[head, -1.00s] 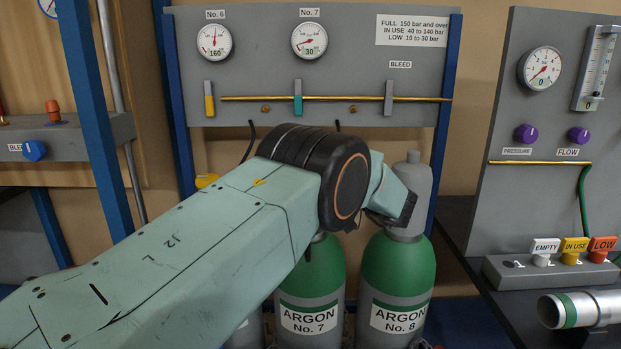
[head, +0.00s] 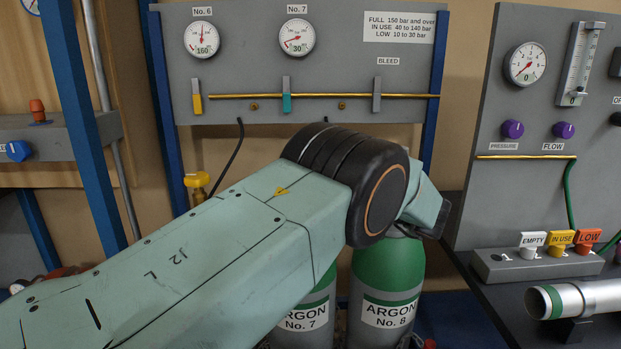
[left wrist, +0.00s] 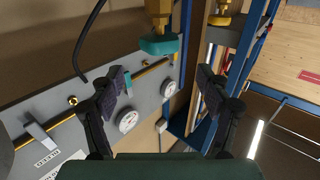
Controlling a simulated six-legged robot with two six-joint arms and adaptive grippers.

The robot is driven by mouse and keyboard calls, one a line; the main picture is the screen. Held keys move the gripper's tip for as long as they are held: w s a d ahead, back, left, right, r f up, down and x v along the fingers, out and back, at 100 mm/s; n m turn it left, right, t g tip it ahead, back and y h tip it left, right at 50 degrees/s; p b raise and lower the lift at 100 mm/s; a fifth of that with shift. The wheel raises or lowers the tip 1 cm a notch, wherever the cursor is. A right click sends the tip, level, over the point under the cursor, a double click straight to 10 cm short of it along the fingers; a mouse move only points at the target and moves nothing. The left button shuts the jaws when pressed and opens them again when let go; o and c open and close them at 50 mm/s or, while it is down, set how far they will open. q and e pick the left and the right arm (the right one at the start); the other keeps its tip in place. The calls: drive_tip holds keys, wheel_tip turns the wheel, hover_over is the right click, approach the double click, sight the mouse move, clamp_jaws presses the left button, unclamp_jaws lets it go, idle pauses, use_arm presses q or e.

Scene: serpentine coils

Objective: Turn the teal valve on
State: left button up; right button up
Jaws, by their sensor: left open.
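A teal lever (head: 287,102) stands upright across the brass pipe on the grey panel, below the No. 7 gauge. A teal knob (left wrist: 160,45) on a brass valve body shows in the left wrist view; in the head view my arm covers that area. My left gripper (left wrist: 162,82) is open and empty, its dark fingers spread wide. The teal knob lies beyond the fingertips, between their lines and apart from both. In the head view my left forearm hides the gripper. My right gripper is in neither view.
The No. 7 cylinder (head: 307,317) and No. 8 cylinder (head: 390,312) stand below the panel (head: 230,75). A yellow knob (head: 197,180) is left of my arm. A black hose (head: 229,160) hangs nearby. A bench with tags (head: 560,240) and a metal tube (head: 580,299) is at right.

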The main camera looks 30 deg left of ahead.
use_arm(q)
drive_tip(key=shift+s+d, duration=0.15)
drive_tip(key=shift+d, duration=0.7)
drive_tip(key=shift+s+d, duration=0.15)
drive_tip(key=shift+d, duration=0.7)
drive_tip(key=a, duration=0.4)
drive_tip(key=w+a, duration=0.1)
drive_tip(key=a, duration=0.3)
drive_tip(key=w+a, duration=0.1)
drive_tip(key=a, duration=0.3)
drive_tip(key=shift+d+f, duration=0.1)
